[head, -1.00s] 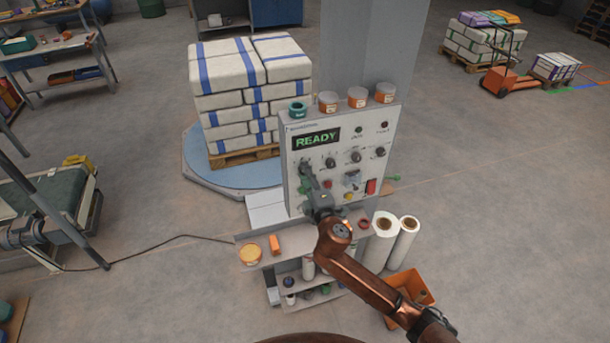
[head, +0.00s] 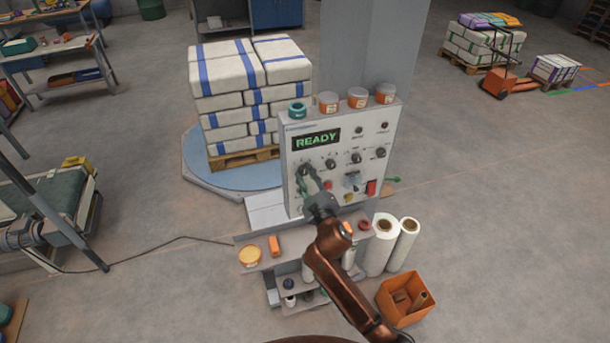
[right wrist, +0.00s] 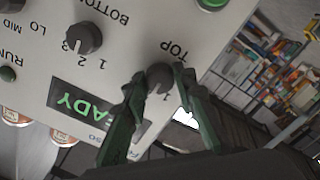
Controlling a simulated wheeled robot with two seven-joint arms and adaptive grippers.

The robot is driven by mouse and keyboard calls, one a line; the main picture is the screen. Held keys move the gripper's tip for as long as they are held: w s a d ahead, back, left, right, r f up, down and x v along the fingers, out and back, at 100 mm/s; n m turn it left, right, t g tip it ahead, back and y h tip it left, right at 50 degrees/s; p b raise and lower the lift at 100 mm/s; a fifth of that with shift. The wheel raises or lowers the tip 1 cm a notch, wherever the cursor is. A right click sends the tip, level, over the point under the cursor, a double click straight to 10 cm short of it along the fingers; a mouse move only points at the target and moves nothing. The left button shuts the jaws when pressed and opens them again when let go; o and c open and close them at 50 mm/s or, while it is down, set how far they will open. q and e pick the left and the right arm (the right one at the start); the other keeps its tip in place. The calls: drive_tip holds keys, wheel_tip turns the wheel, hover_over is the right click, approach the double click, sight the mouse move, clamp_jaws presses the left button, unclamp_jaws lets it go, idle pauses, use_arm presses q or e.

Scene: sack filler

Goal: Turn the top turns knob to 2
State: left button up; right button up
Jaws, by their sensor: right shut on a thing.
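The top turns knob (right wrist: 160,78) is a dark round knob under the word TOP, which appears upside down in the right wrist view. In the head view the knob (head: 303,171) is at the left of the control panel (head: 352,130), below the green READY display (head: 316,139). My right gripper (right wrist: 158,80) is shut on the knob, one green finger on each side. In the head view my right gripper (head: 306,178) reaches up to it from below. A digit 1 shows beside the knob; the fingers hide the other marks and its pointer. My left gripper is not in view.
The bottom knob (right wrist: 83,38), marked 1, 2, 3, sits beside the top knob. More knobs, a red switch (head: 371,187) and several buttons are to the right. Jars (head: 328,101) stand on the panel's top. A shelf with tape (head: 250,255) lies below, and white rolls (head: 382,245) stand beside it.

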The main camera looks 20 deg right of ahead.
idle(0.4)
drive_tip(key=o, duration=1.2)
drive_tip(key=shift+c, duration=0.2)
drive_tip(key=s, duration=1.2)
drive_tip(key=shift+d, duration=0.2)
